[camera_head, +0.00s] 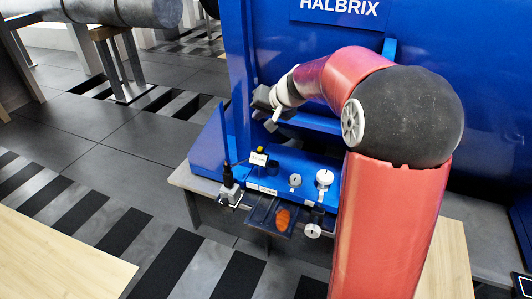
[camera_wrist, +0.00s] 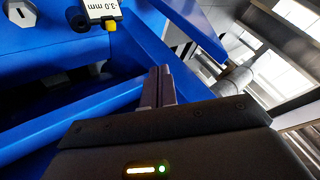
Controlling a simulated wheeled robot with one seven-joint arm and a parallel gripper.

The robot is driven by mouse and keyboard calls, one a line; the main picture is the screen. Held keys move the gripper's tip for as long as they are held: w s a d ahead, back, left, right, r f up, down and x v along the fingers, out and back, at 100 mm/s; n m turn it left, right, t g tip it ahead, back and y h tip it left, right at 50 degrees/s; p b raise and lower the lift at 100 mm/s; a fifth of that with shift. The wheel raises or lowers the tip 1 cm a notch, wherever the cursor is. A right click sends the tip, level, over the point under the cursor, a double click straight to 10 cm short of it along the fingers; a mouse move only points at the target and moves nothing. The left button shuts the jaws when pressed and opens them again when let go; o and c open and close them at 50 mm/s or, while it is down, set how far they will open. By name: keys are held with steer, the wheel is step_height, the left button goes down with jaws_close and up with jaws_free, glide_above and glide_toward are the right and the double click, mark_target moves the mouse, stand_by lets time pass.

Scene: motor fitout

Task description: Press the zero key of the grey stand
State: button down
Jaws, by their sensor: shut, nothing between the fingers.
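My gripper (camera_head: 270,122) is shut and empty, held above the blue bench of the machine in the head view. In the wrist view its two fingers (camera_wrist: 160,72) lie side by side and point up the picture. A white display (camera_head: 258,158) stands below the gripper in the head view. In the wrist view the display (camera_wrist: 101,9) reads about 3.0 mm, and a yellow key (camera_wrist: 110,26) sits on its edge, apart from the fingertips. A small grey stand (camera_head: 229,192) is at the bench's left end. I cannot tell whether the display belongs to it.
Round white dials (camera_head: 324,177) stand along the blue bench, and a dark tray (camera_head: 268,215) with an orange piece is in front. A blue beam (camera_wrist: 190,75) runs close beside the fingers. The big blue machine (camera_head: 480,110) rises behind. Striped floor lies at the left.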

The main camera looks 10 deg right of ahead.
steer(key=shift+w+d+f, duration=0.45)
steer(key=shift+w, duration=0.1)
steer(key=shift+f, duration=0.1)
steer(key=b, duration=0.6)
glide_above(260, 149)
steer(key=f, duration=0.7)
steer(key=shift+s+d+f, duration=0.2)
steer(key=shift+d+f, duration=0.2)
steer(key=shift+f+b, duration=0.4)
steer(key=shift+b, duration=0.15)
steer(key=shift+f, duration=0.1)
stand_by(0.4)
steer(key=shift+f+b, duration=0.35)
steer(key=shift+b, duration=0.35)
